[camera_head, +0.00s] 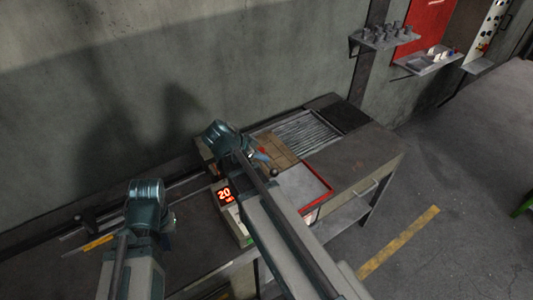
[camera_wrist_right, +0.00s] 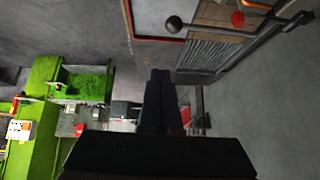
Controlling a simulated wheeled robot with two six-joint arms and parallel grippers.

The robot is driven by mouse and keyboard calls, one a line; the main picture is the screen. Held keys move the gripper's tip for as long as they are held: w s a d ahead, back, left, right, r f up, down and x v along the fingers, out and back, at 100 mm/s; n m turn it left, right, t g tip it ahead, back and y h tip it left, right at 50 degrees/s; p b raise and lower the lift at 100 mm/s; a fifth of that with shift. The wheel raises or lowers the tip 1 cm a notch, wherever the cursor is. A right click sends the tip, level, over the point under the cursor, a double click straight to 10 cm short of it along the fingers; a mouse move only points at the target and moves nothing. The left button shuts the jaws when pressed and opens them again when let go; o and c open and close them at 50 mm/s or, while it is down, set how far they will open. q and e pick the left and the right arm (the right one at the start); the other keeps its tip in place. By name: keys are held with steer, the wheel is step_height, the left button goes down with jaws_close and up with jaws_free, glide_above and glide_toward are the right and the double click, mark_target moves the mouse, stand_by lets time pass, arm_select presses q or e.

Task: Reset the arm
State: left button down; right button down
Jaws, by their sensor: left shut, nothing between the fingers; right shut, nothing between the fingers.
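My left gripper (camera_head: 168,226) is at the lower left of the head view, over the dark bench. Its fingers are mostly hidden behind my wrist; it is shut and empty. My right arm crosses the middle of the head view, with its wrist (camera_head: 222,136) over the workbench. In the right wrist view my right gripper's dark fingers (camera_wrist_right: 160,76) are together with nothing between them. They touch nothing that I can see.
A ball-ended lever (camera_wrist_right: 174,23) is near my right gripper. Wall shelves (camera_head: 385,40) are at upper right.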

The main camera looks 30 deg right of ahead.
steer(key=s+a+f+n+y+b, duration=0.2)
steer(key=s+a+f+n+b, duration=0.2)
steer(key=a+f+n, duration=0.3)
steer(key=s+a+f+n+y+b, duration=0.2)
steer(key=s+a+f+n+b, duration=0.2)
steer(key=a, duration=0.5)
steer(key=s+a+f+n+g+y+b, duration=0.1)
steer(key=s+a+f+n+y+b, duration=0.1)
steer(key=s+a+f+n+b, duration=0.2)
steer(key=shift+a+f+n+y+b, duration=0.4)
steer(key=shift+a+f+n+b, duration=1.7)
steer(key=shift+f+n, duration=0.8)
steer(key=shift+s+a+r, duration=0.1)
steer(key=shift+a, duration=0.05)
